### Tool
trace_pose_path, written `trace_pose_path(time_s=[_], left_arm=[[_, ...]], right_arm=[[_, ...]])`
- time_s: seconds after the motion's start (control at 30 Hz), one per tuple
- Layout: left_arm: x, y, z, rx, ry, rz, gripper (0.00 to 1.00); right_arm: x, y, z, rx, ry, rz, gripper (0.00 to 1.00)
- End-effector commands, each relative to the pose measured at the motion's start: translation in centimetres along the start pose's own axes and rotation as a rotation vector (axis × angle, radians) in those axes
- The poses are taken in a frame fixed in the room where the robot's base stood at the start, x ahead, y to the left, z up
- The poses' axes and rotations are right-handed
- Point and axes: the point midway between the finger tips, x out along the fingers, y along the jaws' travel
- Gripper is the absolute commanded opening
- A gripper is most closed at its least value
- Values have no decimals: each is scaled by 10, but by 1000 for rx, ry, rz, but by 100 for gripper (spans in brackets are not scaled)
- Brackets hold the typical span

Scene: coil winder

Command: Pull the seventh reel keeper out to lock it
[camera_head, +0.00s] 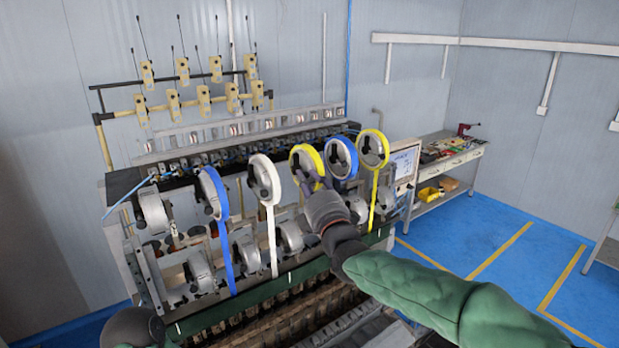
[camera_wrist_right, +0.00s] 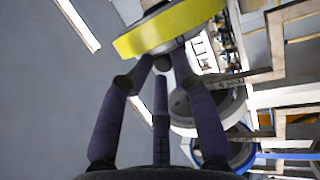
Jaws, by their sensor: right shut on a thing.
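The coil winder (camera_head: 285,262) carries a row of reels with tape hanging down. My right gripper (camera_head: 312,184) is at the middle yellow reel (camera_head: 297,152), on its near face. In the right wrist view, this yellow reel (camera_wrist_right: 150,38) is at the top and the three dark fingers of the gripper (camera_wrist_right: 163,62) meet just under it. They are shut on the reel keeper, which the fingers mostly hide. My left gripper (camera_head: 135,328) is a dark shape at the bottom left edge; its fingers cannot be made out.
A blue reel (camera_head: 342,157) and another yellow reel (camera_head: 373,149) stand close to the right of my right gripper. A white reel (camera_head: 264,180) and a blue reel (camera_head: 213,193) are to the left. A workbench (camera_head: 455,165) with tools stands at the back right. The blue floor (camera_head: 490,235) is clear.

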Motion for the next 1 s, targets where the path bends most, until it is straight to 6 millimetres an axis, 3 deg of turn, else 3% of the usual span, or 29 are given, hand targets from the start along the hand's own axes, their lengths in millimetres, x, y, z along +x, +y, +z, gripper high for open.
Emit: trace_pose_path(time_s=[0.37,1.0], left_arm=[[7,-2,0,0,0,0,34],[15,-5,0,0,0,0,34]], right_arm=[[-9,1,-1,0,5,-2,0],[-22,12,7,0,-3,13,0]])
